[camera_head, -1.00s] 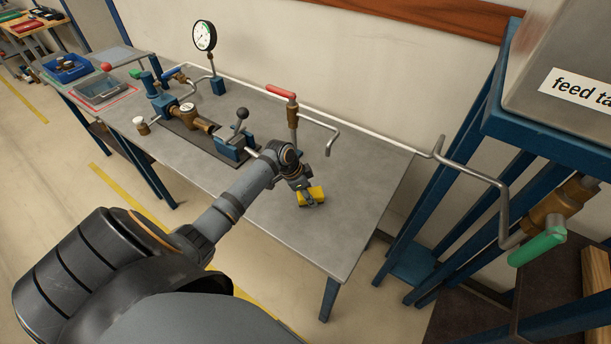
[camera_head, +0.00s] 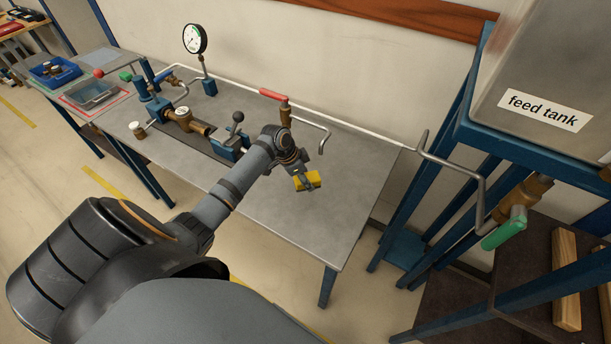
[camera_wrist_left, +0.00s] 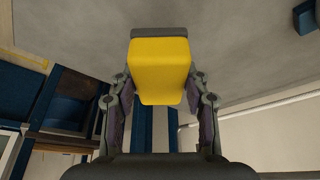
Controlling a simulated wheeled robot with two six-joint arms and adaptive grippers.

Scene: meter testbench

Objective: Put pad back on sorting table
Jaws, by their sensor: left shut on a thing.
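The pad is a yellow block (camera_head: 314,179) with a grey face at one end. It also shows large in the left wrist view (camera_wrist_left: 160,72). My left gripper (camera_head: 305,183) is shut on it, with one finger on each side in the left wrist view. The gripper and pad are over the right part of the grey metal bench (camera_head: 335,222). The gap between pad and bench top is hard to judge. I cannot tell which surface is the sorting table. My right gripper is not in view.
A red-handled valve (camera_head: 274,96) and bent pipe stand behind the gripper. A clamp, brass meter (camera_head: 184,117) and gauge (camera_head: 194,39) are further left. A grey tray (camera_head: 92,95) and blue bin (camera_head: 53,71) are at far left. The feed tank (camera_head: 545,70) stands right.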

